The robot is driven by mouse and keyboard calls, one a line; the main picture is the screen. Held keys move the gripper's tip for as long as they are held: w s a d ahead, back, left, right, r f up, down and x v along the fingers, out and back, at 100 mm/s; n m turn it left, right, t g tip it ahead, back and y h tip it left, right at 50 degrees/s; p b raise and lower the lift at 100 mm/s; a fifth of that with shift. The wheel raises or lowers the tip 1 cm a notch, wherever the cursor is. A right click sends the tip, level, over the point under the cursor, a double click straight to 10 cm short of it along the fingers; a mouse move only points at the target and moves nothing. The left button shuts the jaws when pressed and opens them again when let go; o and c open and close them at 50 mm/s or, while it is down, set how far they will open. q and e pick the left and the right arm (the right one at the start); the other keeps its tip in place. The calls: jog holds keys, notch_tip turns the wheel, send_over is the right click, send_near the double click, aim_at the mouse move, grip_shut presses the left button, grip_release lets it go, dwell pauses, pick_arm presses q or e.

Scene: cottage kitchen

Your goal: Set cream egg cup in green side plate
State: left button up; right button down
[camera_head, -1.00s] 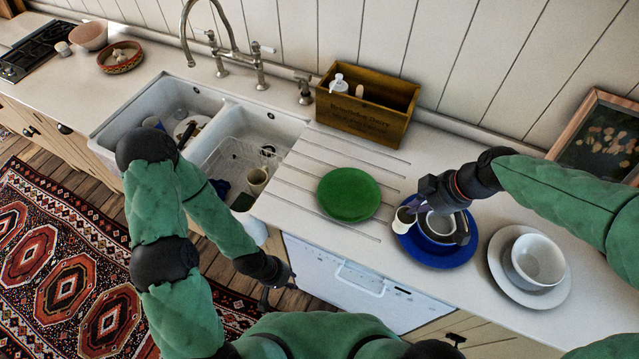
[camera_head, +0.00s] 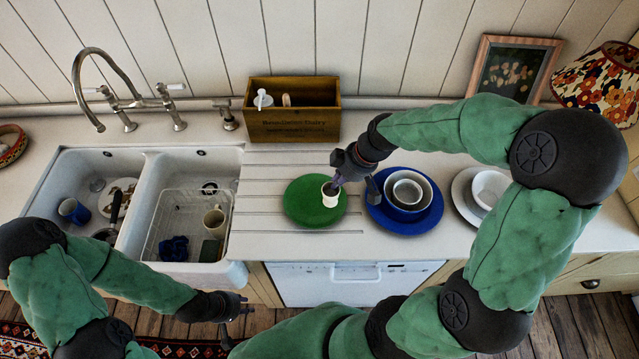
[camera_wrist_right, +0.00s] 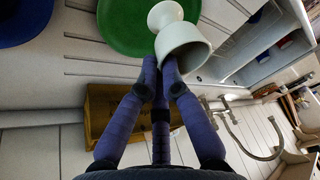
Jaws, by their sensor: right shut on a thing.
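The cream egg cup (camera_head: 330,195) is upright over the right half of the green side plate (camera_head: 298,207). My right gripper (camera_head: 337,183) is shut on the egg cup's rim. In the right wrist view the fingers (camera_wrist_right: 160,75) pinch the wall of the cup (camera_wrist_right: 186,45), with its foot toward the green plate (camera_wrist_right: 122,22). I cannot tell whether the foot touches the plate. My left gripper (camera_head: 238,308) hangs in front of the counter, empty, its fingers apart.
A blue plate (camera_head: 405,222) with stacked bowls (camera_head: 408,192) stands right of the green plate. A white bowl (camera_head: 488,187) on a plate is further right, partly behind my arm. A wooden box (camera_head: 292,122) stands behind. The sink (camera_head: 152,164) holds dishes on the left.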

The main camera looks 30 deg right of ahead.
jog(key=shift+w+a+f+b, duration=0.1)
jog(key=shift+w+a+f, duration=0.1)
jog(key=shift+w+f, duration=1.25)
jog(key=shift+w+a+f+b, duration=0.1)
jog(key=shift+w+a+f, duration=0.15)
jog(key=shift+w+f, duration=1.2)
jog(key=shift+w+a+f+b, duration=0.15)
jog(key=shift+w+f, duration=0.55)
jog(key=shift+f, duration=1.45)
jog(key=shift+a, duration=0.1)
jog(key=shift+f+b, duration=0.3)
jog(key=shift+b, duration=0.05)
jog(key=c, duration=1.4)
grip_release()
